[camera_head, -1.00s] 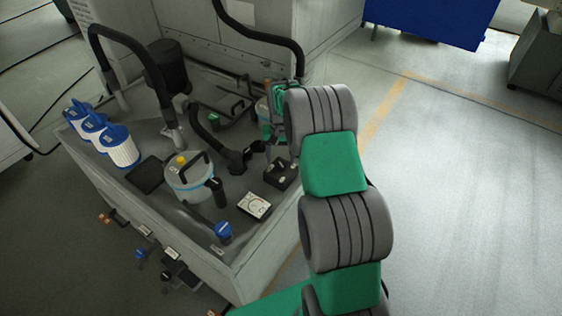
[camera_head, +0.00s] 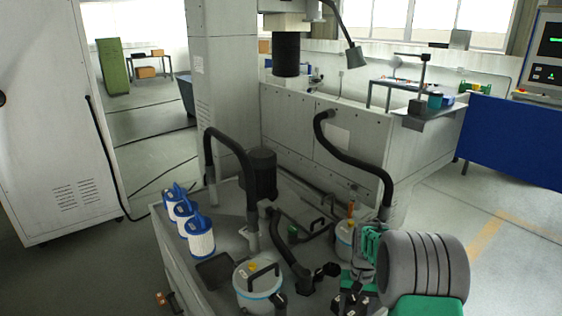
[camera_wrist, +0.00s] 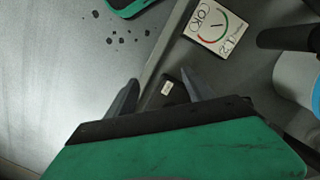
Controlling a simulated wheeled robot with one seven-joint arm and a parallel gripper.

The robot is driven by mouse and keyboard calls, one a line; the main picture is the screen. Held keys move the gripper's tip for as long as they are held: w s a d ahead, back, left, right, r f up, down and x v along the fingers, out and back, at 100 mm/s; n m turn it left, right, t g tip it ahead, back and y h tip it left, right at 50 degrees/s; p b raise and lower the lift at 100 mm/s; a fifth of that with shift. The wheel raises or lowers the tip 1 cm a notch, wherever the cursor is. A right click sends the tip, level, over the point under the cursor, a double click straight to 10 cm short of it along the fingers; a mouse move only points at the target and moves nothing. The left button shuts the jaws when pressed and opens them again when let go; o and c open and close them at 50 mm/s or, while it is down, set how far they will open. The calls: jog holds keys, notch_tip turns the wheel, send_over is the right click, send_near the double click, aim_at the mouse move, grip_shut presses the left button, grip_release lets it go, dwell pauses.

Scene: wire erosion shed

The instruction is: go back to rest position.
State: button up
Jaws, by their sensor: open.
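My gripper (camera_head: 360,276) is over the front right part of the grey bench tray (camera_head: 172,262), partly hidden behind my own arm in the head view. In the wrist view my gripper (camera_wrist: 160,90) shows two dark fingers spread apart, with nothing held between them. A small black block with a pale label (camera_wrist: 166,92) shows below and between the fingers. I cannot tell the exact height of the gap.
A white dial card (camera_wrist: 216,26) lies near the block. A white canister (camera_head: 255,290), blue-capped filters (camera_head: 200,240) and a bent black hose (camera_head: 290,245) stand in the tray. A blue panel (camera_head: 515,140) is at right. Floor right of the tray is clear.

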jog(key=s+a+r+n+p, duration=0.1)
jog(key=s+a+r, duration=0.25)
jog(key=s, duration=0.35)
jog(key=s+a+r+t, duration=0.1)
jog(key=s+a+r, duration=0.1)
jog(key=s+r, duration=0.4)
jog(key=s+a+r+n+p, duration=0.1)
jog(key=s+a+r, duration=0.15)
jog(key=s, duration=0.55)
notch_tip(320, 180, up, 9)
jog(key=w+a+n+t, duration=0.1)
jog(key=w+a+t, duration=0.1)
jog(key=t, duration=0.1)
jog(key=shift+w+a+t+p, duration=0.25)
jog(key=shift+t+p, duration=0.1)
jog(key=shift+t, duration=0.05)
dwell(0.7)
